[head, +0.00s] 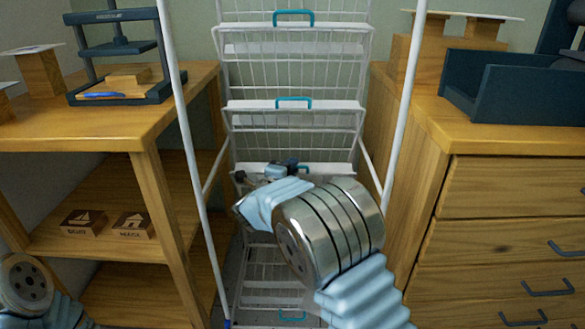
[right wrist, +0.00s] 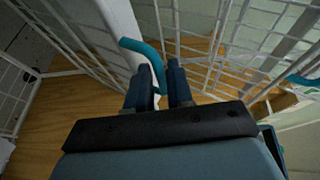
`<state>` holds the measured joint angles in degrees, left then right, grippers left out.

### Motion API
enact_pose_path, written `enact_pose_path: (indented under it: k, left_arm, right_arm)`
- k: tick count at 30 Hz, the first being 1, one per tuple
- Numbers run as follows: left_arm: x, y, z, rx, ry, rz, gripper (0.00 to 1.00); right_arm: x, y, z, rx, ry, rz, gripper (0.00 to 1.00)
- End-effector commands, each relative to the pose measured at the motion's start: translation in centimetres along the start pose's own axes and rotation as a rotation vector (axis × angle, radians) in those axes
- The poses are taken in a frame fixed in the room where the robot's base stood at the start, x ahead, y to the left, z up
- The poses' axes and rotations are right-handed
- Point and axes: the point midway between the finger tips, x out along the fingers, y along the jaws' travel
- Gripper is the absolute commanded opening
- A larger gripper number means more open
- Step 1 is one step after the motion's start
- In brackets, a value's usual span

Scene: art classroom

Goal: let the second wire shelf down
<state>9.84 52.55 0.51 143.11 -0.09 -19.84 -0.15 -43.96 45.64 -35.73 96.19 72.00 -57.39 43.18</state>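A white wire rack (head: 296,66) stands between two wooden cabinets, with wire shelves one above another. Teal handles mark the shelf fronts: a top one (head: 293,13), one below it (head: 293,101) and a low one (head: 292,316). My right gripper (head: 287,166) is at the shelf between the last two, whose white front bar (head: 340,169) shows beside it. In the right wrist view, a teal handle (right wrist: 146,48) runs between the close-set dark fingers (right wrist: 162,82), which look shut on it. My right arm hides much of this shelf. My left gripper is out of view.
White upright poles (head: 184,130) flank the rack. A wooden table (head: 100,125) with a dark press (head: 120,60) stands left. A wooden drawer cabinet (head: 500,180) with a dark tray (head: 520,90) stands right. The space between them is narrow.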

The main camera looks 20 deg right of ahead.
Motion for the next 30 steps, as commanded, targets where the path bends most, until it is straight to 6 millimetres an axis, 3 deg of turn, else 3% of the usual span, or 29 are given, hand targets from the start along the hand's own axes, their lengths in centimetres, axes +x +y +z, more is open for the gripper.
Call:
enact_pose_path:
  k: [4, 12, 17, 30]
  left_arm:
    - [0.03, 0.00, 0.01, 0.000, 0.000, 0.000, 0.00]
    - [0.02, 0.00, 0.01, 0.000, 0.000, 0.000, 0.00]
    - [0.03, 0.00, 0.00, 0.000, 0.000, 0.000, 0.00]
    - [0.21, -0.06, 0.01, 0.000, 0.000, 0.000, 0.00]
  right_arm:
    - [1.03, 0.03, 0.01, -0.001, 0.000, 0.000, 0.21]
    - [1.17, 0.03, 0.03, -0.001, -0.001, 0.001, 0.21]
    - [1.15, 0.03, 0.03, -0.001, -0.001, 0.001, 0.00]
    - [1.27, 0.32, 0.20, -0.001, -0.001, 0.001, 0.00]
